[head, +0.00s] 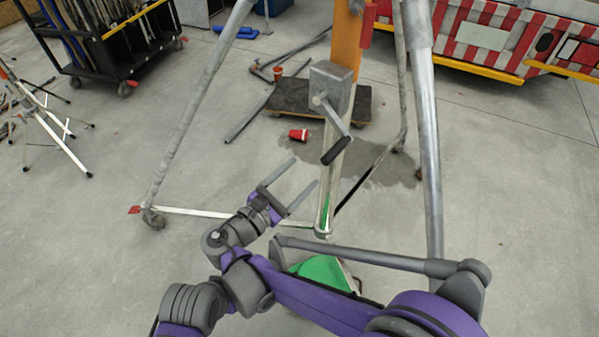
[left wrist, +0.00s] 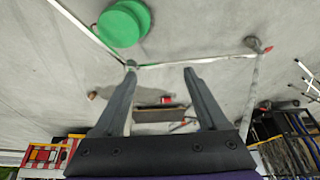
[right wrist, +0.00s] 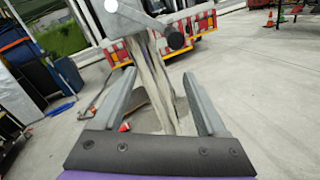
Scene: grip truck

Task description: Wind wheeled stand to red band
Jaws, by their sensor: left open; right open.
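The wheeled stand has grey tubular legs (head: 203,105) on castors, a pale central post and an orange mast section (head: 346,42). A red piece (head: 367,22) shows beside the mast; I cannot tell if it is the red band. A grey winch box (head: 331,88) carries a crank with a black grip (head: 336,151) pointing down. In the right wrist view the grip (right wrist: 175,40) is above the fingers. My right gripper (head: 305,172) is open and empty, left of the post and below the grip. My left gripper (left wrist: 160,72) is open and empty, shown only in its wrist view.
A low dark dolly (head: 290,98) and a red cup (head: 299,135) are on the floor behind the post. A green round object (left wrist: 122,22) lies near the stand's base. A black cart (head: 100,45) stands back left, a red-white striped truck (head: 480,38) back right.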

